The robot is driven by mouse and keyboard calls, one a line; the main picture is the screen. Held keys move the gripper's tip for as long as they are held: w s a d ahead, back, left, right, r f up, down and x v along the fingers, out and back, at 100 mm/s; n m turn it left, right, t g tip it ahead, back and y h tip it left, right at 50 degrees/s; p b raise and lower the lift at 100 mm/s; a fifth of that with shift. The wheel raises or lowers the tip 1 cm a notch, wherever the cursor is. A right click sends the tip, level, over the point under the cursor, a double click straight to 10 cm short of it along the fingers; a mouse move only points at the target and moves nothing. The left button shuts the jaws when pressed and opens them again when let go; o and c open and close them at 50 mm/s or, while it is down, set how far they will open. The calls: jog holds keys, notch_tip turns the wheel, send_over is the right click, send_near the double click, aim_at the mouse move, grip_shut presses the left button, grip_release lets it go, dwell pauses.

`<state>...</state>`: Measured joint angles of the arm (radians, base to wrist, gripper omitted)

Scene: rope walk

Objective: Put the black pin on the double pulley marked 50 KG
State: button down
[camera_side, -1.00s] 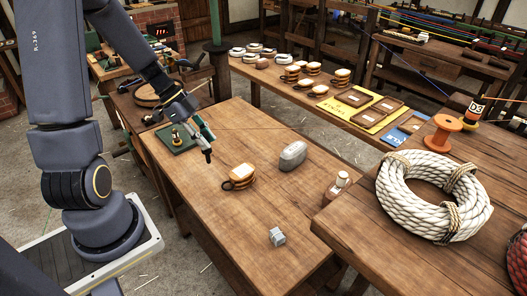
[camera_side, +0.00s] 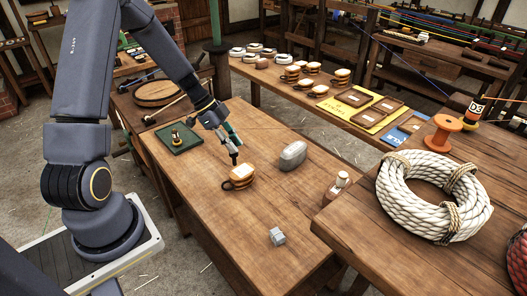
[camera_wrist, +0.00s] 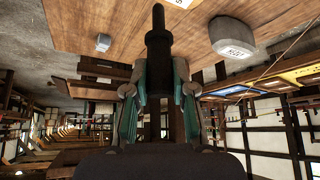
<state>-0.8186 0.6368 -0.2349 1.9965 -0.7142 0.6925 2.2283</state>
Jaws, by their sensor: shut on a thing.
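My gripper (camera_side: 230,141) is shut on the black pin (camera_side: 234,157). In the wrist view the black pin (camera_wrist: 158,40) stands out between the two green-sided fingers (camera_wrist: 158,90). The double pulley (camera_side: 239,178), with tan wooden cheeks and a dark loop at its left, sits on the wooden table. The pin hangs nearly upright, its lower end just above or behind the pulley's top in the side view; I cannot tell whether they touch. Any 50 KG mark is too small to read. The wrist view shows only a pale label (camera_wrist: 181,3) at its top edge.
A grey rounded weight (camera_side: 292,155) lies right of the pulley. A small grey block (camera_side: 277,236) and a pale-topped bottle-like item (camera_side: 341,184) stand nearer the front and right. A green tray (camera_side: 160,139) holds a brass piece. A rope coil (camera_side: 388,215) lies on the right bench.

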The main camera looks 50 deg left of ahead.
jog(key=shift+w+a+f, duration=0.1)
jog(key=shift+w+f, duration=0.1)
jog(key=shift+f, duration=0.05)
jog(key=shift+w+f, duration=0.15)
jog(key=shift+f, duration=0.75)
jog(key=shift+w+f, duration=0.1)
jog(key=shift+f, duration=0.8)
jog(key=shift+f, duration=0.15)
jog(key=c, duration=1)
grip_release()
jog(key=shift+o, duration=0.2)
